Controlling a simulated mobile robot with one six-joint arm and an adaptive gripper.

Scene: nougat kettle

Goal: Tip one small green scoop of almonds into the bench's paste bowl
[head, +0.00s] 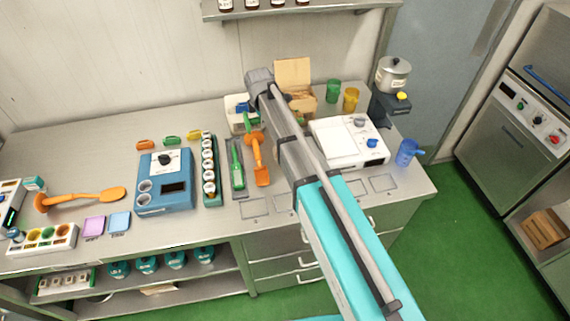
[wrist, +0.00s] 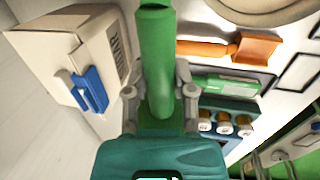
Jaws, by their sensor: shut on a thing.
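My gripper (wrist: 160,92) is shut on a green handle (wrist: 155,45) in the wrist view, likely the green scoop's. The far end of the held tool is out of that view, so its load cannot be seen. In the head view a bit of green (head: 249,121) shows beside my wrist, above the bench near a white bin (head: 234,103); my arm hides most of the gripper. A pale round rim (wrist: 262,14) shows at the wrist view's top edge; I cannot tell whether it is the paste bowl. No almonds can be made out clearly.
An orange scoop (head: 260,172) and a green spatula (head: 236,168) lie close by, next to a jar rack (head: 209,170). An open carton (head: 294,72) stands behind my arm, a white appliance (head: 347,140) to the right. Bench (head: 90,165) space is free at the left.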

